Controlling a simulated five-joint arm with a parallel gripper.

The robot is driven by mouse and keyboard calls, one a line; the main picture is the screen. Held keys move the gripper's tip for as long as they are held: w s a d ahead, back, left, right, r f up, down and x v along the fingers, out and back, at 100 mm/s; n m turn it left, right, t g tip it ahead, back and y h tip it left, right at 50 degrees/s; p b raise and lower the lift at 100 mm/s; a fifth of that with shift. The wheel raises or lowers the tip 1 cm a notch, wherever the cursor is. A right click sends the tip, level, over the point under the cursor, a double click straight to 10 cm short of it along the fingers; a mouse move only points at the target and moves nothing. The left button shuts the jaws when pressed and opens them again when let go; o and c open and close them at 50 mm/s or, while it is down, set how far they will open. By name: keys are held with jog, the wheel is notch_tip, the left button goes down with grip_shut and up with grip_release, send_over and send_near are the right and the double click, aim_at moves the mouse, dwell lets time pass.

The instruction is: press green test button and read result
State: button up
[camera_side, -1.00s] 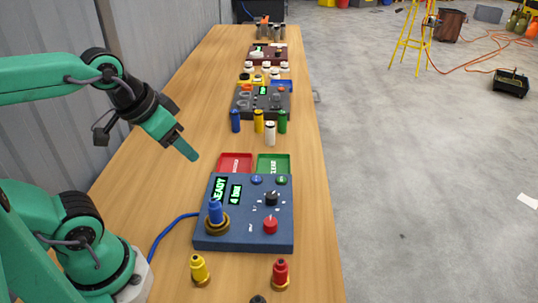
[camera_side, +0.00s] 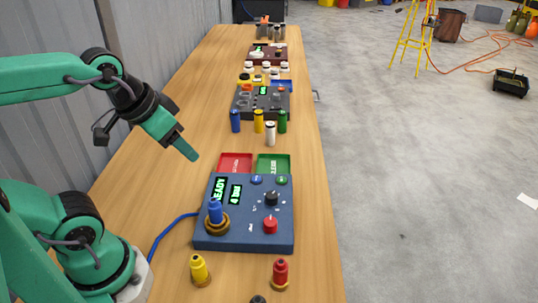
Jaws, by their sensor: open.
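The blue test panel (camera_side: 243,232) lies on the wooden bench. Its green test button (camera_side: 282,180) is at the top right of the panel, beside a blue button (camera_side: 257,180). The larger display (camera_side: 220,190) reads READY in green; the smaller display (camera_side: 236,193) shows green text that looks like "4 bar". A blue bottle (camera_side: 215,212) stands upright in a brown ring on the panel. A black knob (camera_side: 271,198) and a red button (camera_side: 270,225) are on the right. My gripper (camera_side: 192,156) is above the bench, up and left of the panel, apart from the buttons.
A red tray (camera_side: 235,161) and a green tray (camera_side: 273,162) sit behind the panel. A yellow bottle (camera_side: 199,269) and a red bottle (camera_side: 280,272) stand in front. Several small bottles and a dark panel (camera_side: 262,101) are farther back. The bench left of the trays is clear.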

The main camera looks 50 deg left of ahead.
dwell(0.4)
grip_shut()
dwell(1.5)
